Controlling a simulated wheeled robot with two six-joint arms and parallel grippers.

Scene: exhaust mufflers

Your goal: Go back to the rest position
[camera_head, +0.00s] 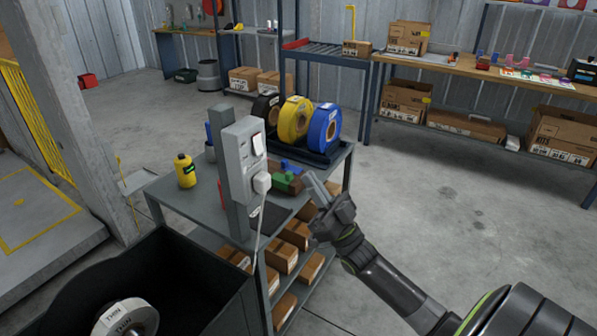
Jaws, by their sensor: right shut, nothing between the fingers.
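My right gripper (318,190) reaches in from the lower right, and its fingers are together with nothing between them. It is in front of the right side of a grey shelf cart (172,204), close to a white plug (262,183) in a grey socket post (238,165). From this view I cannot tell the exact gap between the fingers and the cart. A white cable hangs down from the plug. My left gripper is not in view.
On the cart are a yellow bottle (186,172), yellow (294,120) and blue (325,127) tape rolls, and a green-and-brown item (286,180). A black bin (190,270) with a white roll (126,318) is at lower left. A workbench (480,72) stands behind. The floor at right is clear.

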